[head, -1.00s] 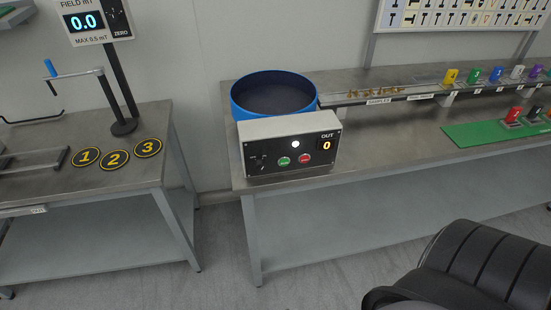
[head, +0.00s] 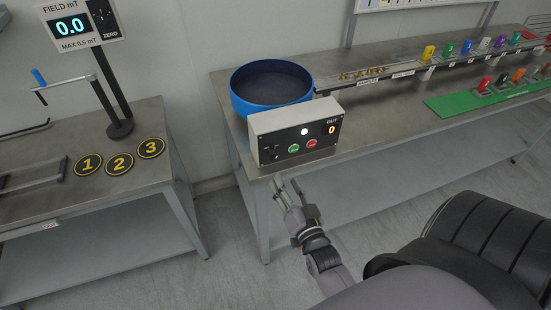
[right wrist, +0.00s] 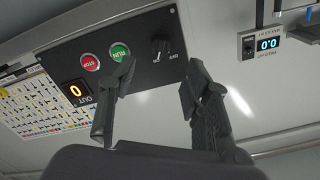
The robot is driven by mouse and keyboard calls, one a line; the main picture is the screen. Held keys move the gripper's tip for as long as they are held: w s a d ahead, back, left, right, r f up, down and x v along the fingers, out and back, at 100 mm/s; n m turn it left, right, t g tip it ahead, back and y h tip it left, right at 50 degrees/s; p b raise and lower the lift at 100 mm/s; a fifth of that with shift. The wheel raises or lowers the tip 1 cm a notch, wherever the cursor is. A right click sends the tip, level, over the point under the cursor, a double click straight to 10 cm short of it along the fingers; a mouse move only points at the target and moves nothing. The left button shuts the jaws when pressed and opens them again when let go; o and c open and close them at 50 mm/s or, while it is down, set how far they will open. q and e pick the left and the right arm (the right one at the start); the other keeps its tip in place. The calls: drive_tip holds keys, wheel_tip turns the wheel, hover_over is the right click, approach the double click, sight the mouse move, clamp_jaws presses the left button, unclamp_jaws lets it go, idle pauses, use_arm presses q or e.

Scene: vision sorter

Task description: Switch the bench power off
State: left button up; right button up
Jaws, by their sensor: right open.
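The control box (head: 262,127) is pale on top with a black front panel and stands at the front left corner of the right bench. Its panel carries a green RUN button (head: 293,149), a red STOP button (head: 311,143), a small dark knob (head: 271,153), a lit white lamp (head: 304,131) and an OUT display (head: 332,128) reading 0. My right gripper (head: 287,190) is open and empty, just in front of and below the panel. In the right wrist view the panel appears upside down, with the knob (right wrist: 160,46), RUN (right wrist: 120,52) and STOP (right wrist: 90,62) beyond the open fingers. My left gripper is not in view.
A blue round bowl (head: 270,104) stands behind the box. Coloured blocks stand along the rail and on a green mat (head: 470,101) farther right. The left bench (head: 105,190) holds a field meter (head: 70,26) and numbered discs (head: 119,164). Bare bench lies right of the box.

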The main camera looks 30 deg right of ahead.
sight(274, 160)
drive_tip(key=p+x, duration=0.1)
drive_tip(key=x, duration=0.8)
drive_tip(key=shift+w, duration=0.2)
drive_tip(key=shift+c, duration=0.4)
drive_tip(key=shift+a, duration=0.1)
clamp_jaws()
